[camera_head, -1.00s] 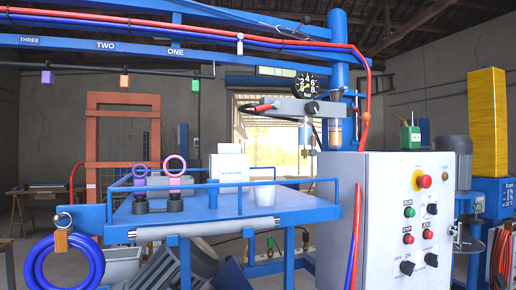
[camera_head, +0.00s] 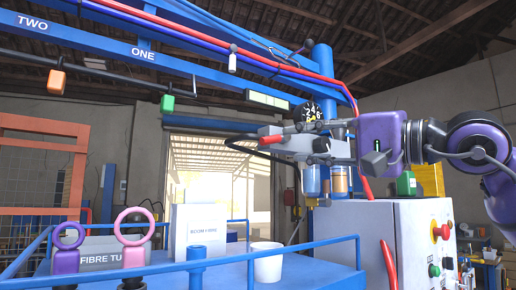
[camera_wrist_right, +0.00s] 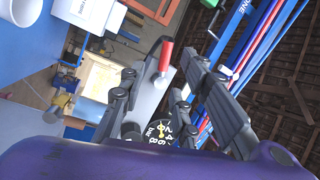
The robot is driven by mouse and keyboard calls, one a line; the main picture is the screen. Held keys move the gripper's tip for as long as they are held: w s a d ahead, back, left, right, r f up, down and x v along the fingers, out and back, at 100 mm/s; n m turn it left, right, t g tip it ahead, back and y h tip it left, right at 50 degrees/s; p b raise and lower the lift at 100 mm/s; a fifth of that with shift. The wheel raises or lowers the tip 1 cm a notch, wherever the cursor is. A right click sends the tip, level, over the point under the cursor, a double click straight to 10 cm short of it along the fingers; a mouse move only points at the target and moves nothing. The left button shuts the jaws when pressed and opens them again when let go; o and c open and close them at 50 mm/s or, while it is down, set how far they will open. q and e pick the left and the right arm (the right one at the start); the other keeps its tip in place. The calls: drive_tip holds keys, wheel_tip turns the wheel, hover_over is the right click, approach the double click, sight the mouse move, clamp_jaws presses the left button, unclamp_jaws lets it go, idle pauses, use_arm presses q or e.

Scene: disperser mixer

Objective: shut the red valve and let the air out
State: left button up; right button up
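The red valve handle (camera_head: 270,131) sits at the left end of a grey air unit (camera_head: 292,146) below the blue beam, with a black hose running from it. It also shows in the right wrist view (camera_wrist_right: 165,56), just beyond the fingertips. My right gripper (camera_head: 304,138) reaches in from the right in front of the unit and hides part of it. In the right wrist view its fingers (camera_wrist_right: 172,72) are spread, and nothing is held between them. My left gripper is not in view.
A white control cabinet (camera_head: 408,232) stands below my right arm. Glass bowls (camera_head: 312,181) hang under the air unit. A blue railed table (camera_head: 215,275) holds a white box (camera_head: 198,230), a white cup (camera_head: 267,262) and ringed parts. Red and blue hoses run overhead.

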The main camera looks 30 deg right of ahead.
sight(276, 140)
drive_tip(key=x, duration=0.4)
drive_tip(key=shift+s+a+r, duration=0.1)
drive_tip(key=shift+r, duration=0.1)
drive_tip(key=shift+x, duration=0.85)
drive_tip(key=shift+r, duration=0.1)
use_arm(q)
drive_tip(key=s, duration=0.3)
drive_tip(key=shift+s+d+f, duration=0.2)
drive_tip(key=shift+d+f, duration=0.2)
use_arm(e)
clamp_jaws()
